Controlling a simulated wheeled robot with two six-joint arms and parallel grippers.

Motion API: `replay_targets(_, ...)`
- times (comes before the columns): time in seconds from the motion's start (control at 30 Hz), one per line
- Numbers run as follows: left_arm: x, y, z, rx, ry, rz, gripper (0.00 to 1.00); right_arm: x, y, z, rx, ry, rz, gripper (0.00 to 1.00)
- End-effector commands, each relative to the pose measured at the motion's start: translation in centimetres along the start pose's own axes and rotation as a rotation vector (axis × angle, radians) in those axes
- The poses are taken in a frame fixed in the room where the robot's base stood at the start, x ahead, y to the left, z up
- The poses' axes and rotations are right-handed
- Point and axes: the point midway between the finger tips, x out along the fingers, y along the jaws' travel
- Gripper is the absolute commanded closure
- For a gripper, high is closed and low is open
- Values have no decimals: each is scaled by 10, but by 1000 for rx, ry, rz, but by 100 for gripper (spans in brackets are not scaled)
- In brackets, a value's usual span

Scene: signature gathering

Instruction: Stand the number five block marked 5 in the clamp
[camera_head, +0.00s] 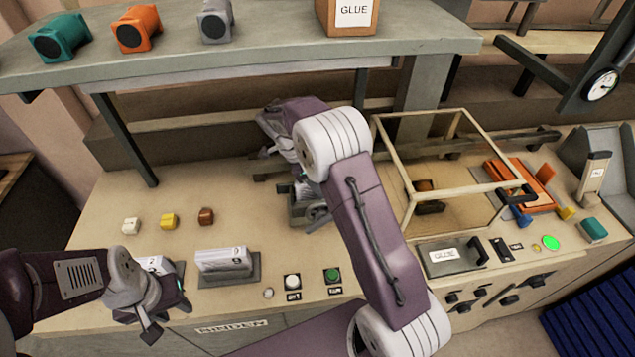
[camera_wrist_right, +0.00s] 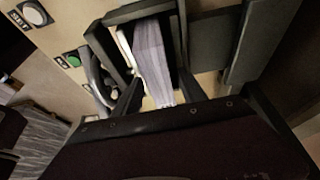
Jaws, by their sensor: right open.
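A pale paged block (camera_wrist_right: 152,60) stands inside a dark frame, apparently the clamp (camera_wrist_right: 181,30), in the right wrist view. Its number does not show. My right gripper (camera_wrist_right: 158,95) is open, with its fingers apart on either side of the block's near end; contact is unclear. In the head view the clamp (camera_head: 312,212) is partly hidden behind my right arm. Two white numbered blocks are at the front left, one in a dark holder (camera_head: 222,258), the other (camera_head: 157,265) partly behind my left gripper (camera_head: 160,322). I cannot make out its finger opening.
White, yellow and brown small pieces (camera_head: 168,220) lie behind the blocks. White and green buttons (camera_head: 332,275) sit at the front edge. A glass-sided box (camera_head: 450,165) stands right of my right arm. A shelf (camera_head: 270,50) overhangs the back.

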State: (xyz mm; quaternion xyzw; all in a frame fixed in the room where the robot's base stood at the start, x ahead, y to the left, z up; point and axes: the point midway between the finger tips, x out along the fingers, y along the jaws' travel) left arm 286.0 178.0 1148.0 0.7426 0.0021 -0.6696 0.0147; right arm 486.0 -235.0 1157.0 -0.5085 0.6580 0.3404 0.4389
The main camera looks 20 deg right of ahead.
Motion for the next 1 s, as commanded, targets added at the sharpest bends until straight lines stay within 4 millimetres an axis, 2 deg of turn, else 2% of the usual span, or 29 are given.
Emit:
replay_targets(0.13, 10, 0, 1, 0, 0, 0, 64, -25, -1, 2, 1, -3, -8, 51)
replay_targets(0.3, 13, 0, 1, 0, 0, 0, 64, -60, -2, 1, 1, -3, -7, 51)
replay_targets(0.4, 14, 0, 2, 0, 0, 0, 64, -70, -1, 1, 1, -2, -4, 51)
replay_targets(1.0, 14, 0, 1, 0, 0, 0, 64, -75, 0, 0, 0, -1, -1, 51)
